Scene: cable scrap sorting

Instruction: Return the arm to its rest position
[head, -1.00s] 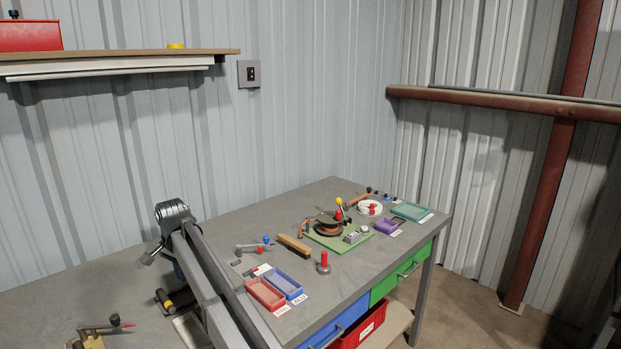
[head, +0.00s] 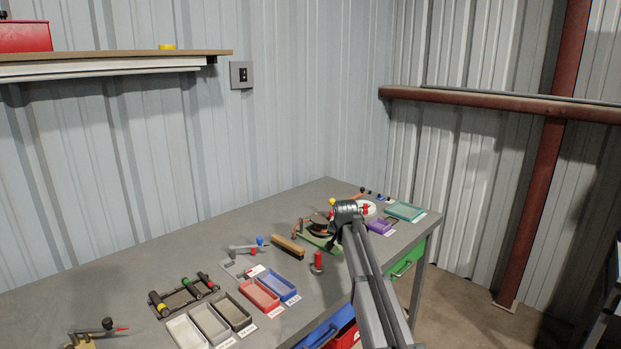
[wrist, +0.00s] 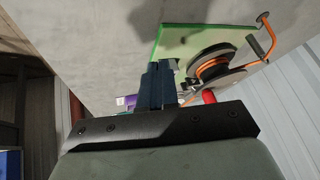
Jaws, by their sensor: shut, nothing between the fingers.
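My gripper (wrist: 163,68) shows in the wrist view with its blue fingers together and nothing between them. In the head view my arm reaches over the right part of the bench, and its wrist hides part of the green board (head: 318,240) and the cable reel (head: 320,222). I cannot tell the exact gap between the fingers and the board.
Red (head: 260,295) and blue (head: 281,287) trays and several grey-toned trays (head: 210,325) line the bench front. A purple tray (head: 379,226) and a teal tray (head: 405,211) are at the right. The back-left bench top is clear.

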